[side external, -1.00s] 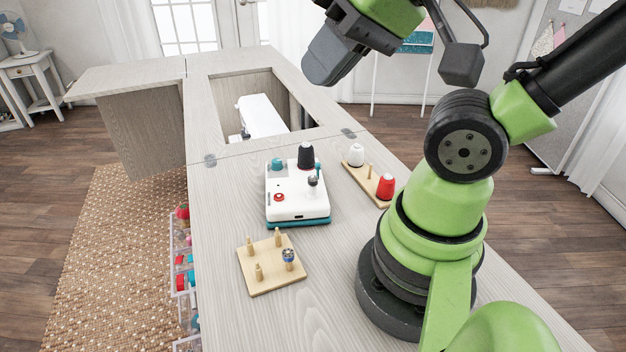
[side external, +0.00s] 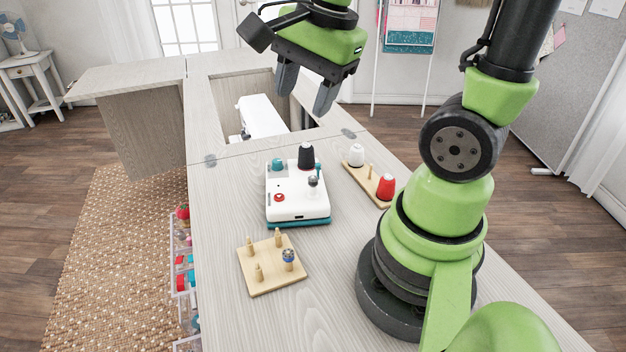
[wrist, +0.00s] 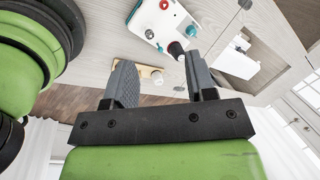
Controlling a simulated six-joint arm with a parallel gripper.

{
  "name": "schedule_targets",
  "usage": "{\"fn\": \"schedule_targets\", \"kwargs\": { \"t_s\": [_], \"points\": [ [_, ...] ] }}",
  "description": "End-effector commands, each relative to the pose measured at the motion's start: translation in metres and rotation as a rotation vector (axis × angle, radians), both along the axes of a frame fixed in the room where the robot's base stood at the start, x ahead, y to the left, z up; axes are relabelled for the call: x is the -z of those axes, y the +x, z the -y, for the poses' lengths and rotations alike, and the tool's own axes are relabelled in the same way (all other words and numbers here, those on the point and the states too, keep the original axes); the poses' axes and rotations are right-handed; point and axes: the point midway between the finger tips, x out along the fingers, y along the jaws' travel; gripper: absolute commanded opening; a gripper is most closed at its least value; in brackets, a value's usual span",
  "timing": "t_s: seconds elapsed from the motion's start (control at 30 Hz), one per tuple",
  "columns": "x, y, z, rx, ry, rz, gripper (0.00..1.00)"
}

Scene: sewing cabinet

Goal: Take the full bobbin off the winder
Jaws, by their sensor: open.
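The white winder (side external: 298,205) with a teal base stands on the cabinet top; it also shows in the wrist view (wrist: 158,20). A small grey bobbin-like piece (side external: 313,181) sits on its front right, too small to tell how full it is. The winder also carries a black thread cone (side external: 306,156), a teal knob and a red button. My gripper (side external: 306,88) is open and empty, high above and behind the winder, fingers pointing down. In the wrist view its fingers (wrist: 160,78) are spread, with the winder beyond them.
A wooden peg board (side external: 258,282) in front of the winder holds one bobbin (side external: 288,256) and several bare pegs. A wooden rack (side external: 359,175) at the right holds a white cone (side external: 356,155) and a red cone (side external: 385,187). A white sewing machine (side external: 262,117) lies in the opening behind.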

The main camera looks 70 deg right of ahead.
Motion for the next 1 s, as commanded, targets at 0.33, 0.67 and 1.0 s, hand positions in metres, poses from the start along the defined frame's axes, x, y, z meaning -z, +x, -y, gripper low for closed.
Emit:
{"fn": "schedule_targets", "kwargs": {
  "t_s": [0.33, 0.67, 1.0],
  "points": [
    [0.067, 0.009, 0.051, 0.916, 0.141, -0.24, 0.51],
    [0.103, 0.007, 0.057, 1.05, 0.151, -0.269, 0.51],
    [0.131, 0.01, 0.057, 1.049, 0.151, -0.265, 0.51]
  ]
}}
